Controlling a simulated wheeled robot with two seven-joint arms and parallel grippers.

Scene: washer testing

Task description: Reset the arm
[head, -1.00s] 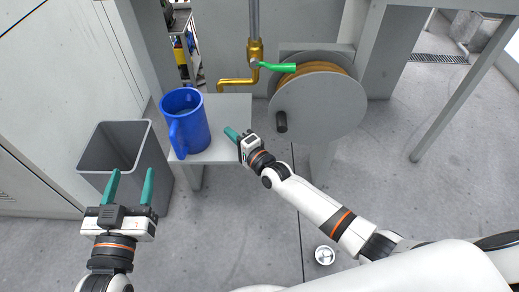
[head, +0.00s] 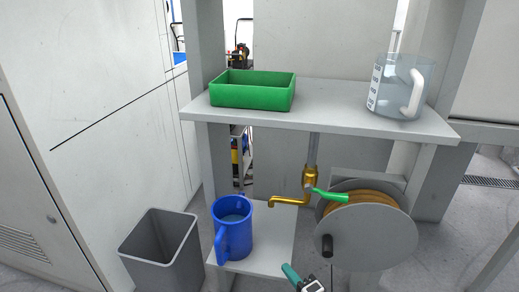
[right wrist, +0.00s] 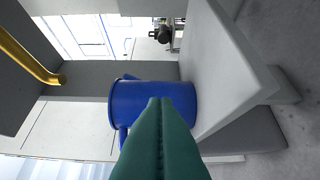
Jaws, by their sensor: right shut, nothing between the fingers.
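My right gripper (head: 292,274) shows at the bottom edge of the head view, to the right of the blue jug and apart from it in that view. Its green fingers are together and empty in the right wrist view (right wrist: 160,135), where they cover part of the blue jug (right wrist: 135,103). The blue jug (head: 233,228) stands upright on a low grey shelf (head: 270,250) below the brass tap (head: 308,183) with its green lever. My left gripper is out of the head view.
A grey bin (head: 160,250) stands left of the low shelf. A hose reel (head: 375,235) is on the right. Above, a shelf (head: 310,118) carries a green tray (head: 253,90) and a clear measuring jug (head: 395,95). Open floor lies at the lower right.

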